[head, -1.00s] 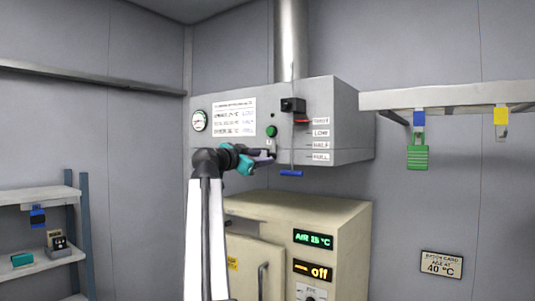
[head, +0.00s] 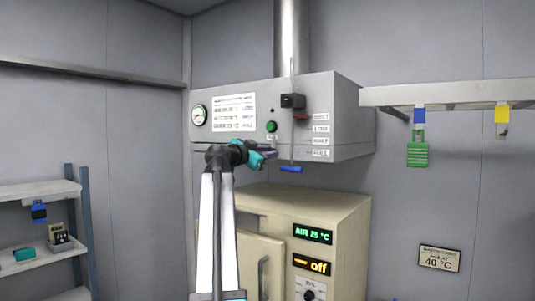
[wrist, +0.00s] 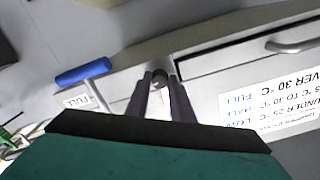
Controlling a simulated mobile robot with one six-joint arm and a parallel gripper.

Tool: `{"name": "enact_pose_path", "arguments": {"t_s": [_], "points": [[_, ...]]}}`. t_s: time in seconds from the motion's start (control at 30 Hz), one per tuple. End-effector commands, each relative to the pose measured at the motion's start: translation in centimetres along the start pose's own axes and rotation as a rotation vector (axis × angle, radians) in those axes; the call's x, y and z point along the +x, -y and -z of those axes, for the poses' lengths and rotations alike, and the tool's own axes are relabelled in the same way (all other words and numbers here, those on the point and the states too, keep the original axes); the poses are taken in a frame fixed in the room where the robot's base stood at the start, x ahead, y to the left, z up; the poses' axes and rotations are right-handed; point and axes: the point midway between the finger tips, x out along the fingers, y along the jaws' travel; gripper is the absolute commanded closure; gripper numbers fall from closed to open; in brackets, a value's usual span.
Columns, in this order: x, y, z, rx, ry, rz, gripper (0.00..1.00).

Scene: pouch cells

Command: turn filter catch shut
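The filter catch is the small dark round knob (wrist: 159,77) on the grey hood's lower front, in the middle of the wrist view. It sits beside the end of the filter drawer (wrist: 235,52), which has a metal handle (wrist: 290,44). My gripper (wrist: 160,92) reaches it with one dark finger on either side. The fingertips are close to the knob, but I cannot tell whether they press on it. In the head view my gripper (head: 268,153) is at the hood's lower front, and its fingers hide the catch.
A blue-handled lever (head: 291,169) hangs just right of my gripper; its blue grip (wrist: 84,71) shows left in the wrist view. The cream oven (head: 335,215) stands below the hood (head: 225,139). A shelf (head: 440,94) with hanging tags is on the right wall.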

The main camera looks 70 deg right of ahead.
Motion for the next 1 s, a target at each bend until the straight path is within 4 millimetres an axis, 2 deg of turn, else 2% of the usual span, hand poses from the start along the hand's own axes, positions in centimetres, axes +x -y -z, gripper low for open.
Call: {"name": "enact_pose_path", "arguments": {"t_s": [0.07, 0.53, 1.0], "points": [[-0.52, -0.15, 0.01, 0.001, 0.0, 0.0, 1.0], [-0.2, 0.18, -0.21, -0.082, 0.001, 0.003, 1.0], [-0.16, 0.22, -0.22, -0.407, -0.001, 0.004, 1.0]]}}
